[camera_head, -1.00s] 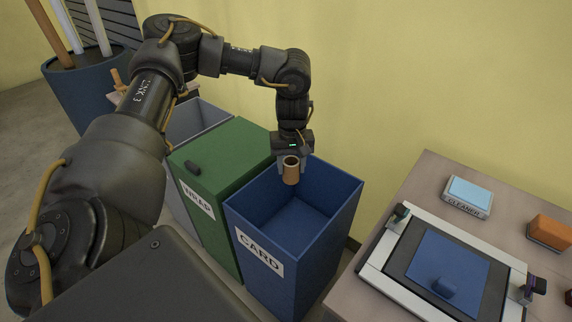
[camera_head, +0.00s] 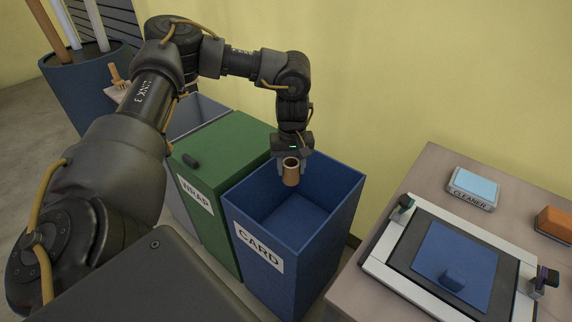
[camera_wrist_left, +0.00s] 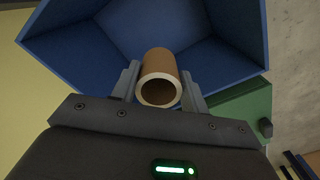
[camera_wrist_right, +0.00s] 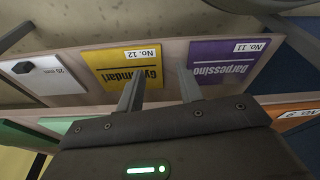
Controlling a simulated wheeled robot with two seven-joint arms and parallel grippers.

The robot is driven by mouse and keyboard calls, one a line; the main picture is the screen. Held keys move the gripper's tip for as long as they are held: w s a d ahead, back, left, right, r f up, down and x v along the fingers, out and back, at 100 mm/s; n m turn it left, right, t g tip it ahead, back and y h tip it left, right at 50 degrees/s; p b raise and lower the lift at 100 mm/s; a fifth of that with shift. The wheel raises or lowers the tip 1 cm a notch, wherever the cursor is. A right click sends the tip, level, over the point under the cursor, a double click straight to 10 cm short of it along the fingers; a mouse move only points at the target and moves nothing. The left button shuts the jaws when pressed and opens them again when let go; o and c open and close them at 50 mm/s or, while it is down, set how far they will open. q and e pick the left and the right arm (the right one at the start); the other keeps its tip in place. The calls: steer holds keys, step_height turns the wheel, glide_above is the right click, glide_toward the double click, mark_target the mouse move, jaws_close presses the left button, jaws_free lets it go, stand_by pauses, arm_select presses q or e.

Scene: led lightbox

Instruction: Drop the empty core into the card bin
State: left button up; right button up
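The empty core (camera_head: 291,172) is a short brown cardboard tube with an open, hollow end. My left gripper (camera_head: 290,166) is shut on it and holds it over the open mouth of the blue card bin (camera_head: 262,250), near the bin's back left. In the left wrist view the core (camera_wrist_left: 160,77) sits between the two fingers (camera_wrist_left: 159,88), with the blue bin walls (camera_wrist_left: 85,60) beyond it. My right gripper (camera_wrist_right: 160,88) shows only in the right wrist view. Its fingers are apart with nothing between them.
The green WRAP bin (camera_head: 225,155) with a closed lid stands left of the card bin, and a grey bin (camera_head: 198,115) is beyond. A table at right holds a framed panel (camera_head: 455,262) and a cleaner box (camera_head: 472,188). Labelled packs (camera_wrist_right: 140,65) lie below my right gripper.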

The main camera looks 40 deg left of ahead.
arm_select(q)
steer(key=o, duration=0.5)
steer(key=shift+r+p, duration=1)
steer(key=shift+r, duration=4.4)
arm_select(e)
steer(key=shift+s+d+f, duration=0.1)
steer(key=shift+s+f, duration=0.15)
steer(key=shift+f, duration=0.45)
steer(key=shift+s+f, duration=0.2)
steer(key=shift+f, duration=0.55)
steer(key=shift+s+d+f, duration=0.1)
steer(key=shift+s+f, duration=0.15)
steer(key=shift+f, duration=0.45)
